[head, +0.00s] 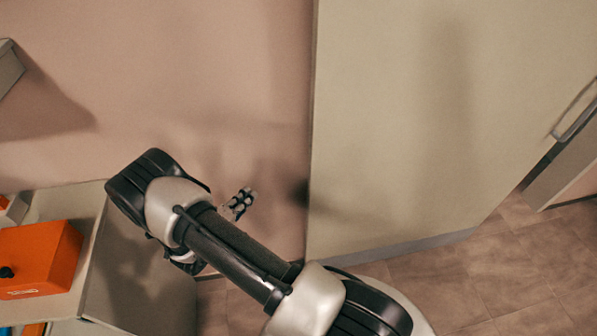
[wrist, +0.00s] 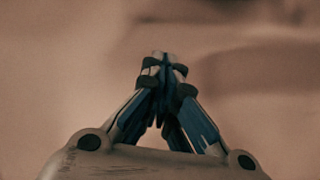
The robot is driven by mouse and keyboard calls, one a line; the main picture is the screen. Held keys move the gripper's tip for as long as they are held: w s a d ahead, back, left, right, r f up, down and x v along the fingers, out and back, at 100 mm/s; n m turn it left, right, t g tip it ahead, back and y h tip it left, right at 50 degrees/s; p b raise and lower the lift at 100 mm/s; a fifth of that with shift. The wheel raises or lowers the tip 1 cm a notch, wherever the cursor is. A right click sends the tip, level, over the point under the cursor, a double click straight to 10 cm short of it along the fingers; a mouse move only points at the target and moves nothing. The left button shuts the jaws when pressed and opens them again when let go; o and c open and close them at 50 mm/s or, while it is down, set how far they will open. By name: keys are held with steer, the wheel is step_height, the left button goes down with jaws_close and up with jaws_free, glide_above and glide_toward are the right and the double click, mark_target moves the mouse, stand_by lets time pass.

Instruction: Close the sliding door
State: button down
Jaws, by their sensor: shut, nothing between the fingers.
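The sliding door (head: 420,110) is a large pale beige panel filling the right half of the head view. A curved metal handle (head: 575,115) is near its right edge. My gripper (head: 242,200) is left of the panel's left edge, apart from the door and far from the handle. In the wrist view my gripper (wrist: 164,60) is shut and empty, its fingertips together in front of a blurred pinkish surface. The door does not show clearly in the wrist view.
A pinkish wall (head: 180,80) is behind my arm. At the lower left a grey cabinet (head: 135,285) stands beside an orange box (head: 40,260). Brown floor tiles (head: 510,275) are clear at the lower right. A grey frame edge (head: 560,170) is beyond the door's right side.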

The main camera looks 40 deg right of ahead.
steer(key=s+d+f+n+g+h, duration=0.1)
steer(key=s+d+h, duration=0.15)
steer(key=s, duration=0.25)
steer(key=d+b, duration=0.2)
steer(key=d, duration=1.1)
steer(key=shift+s, duration=0.2)
steer(key=shift+d+f, duration=0.1)
steer(key=shift+f, duration=0.05)
